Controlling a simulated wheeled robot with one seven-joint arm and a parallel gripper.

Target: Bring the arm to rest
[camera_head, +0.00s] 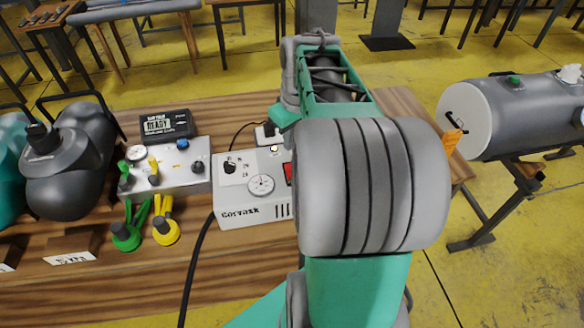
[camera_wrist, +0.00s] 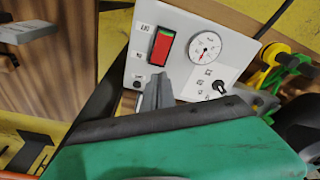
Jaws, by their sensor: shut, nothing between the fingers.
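My green and grey arm (camera_head: 372,190) rises through the middle of the head view, folded, with a large ribbed grey joint nearest the camera. It hides part of the bench and the right side of the white pump box (camera_head: 252,210). I cannot make out my gripper in the head view. In the wrist view, my gripper (camera_wrist: 156,92) shows as narrow grey fingers, shut and empty. They point toward the white box's panel, near its red and green switch (camera_wrist: 161,46); whether they touch it I cannot tell.
A black hose crosses the bench front. A grey cylinder tank (camera_head: 525,115) stands at right over yellow floor.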

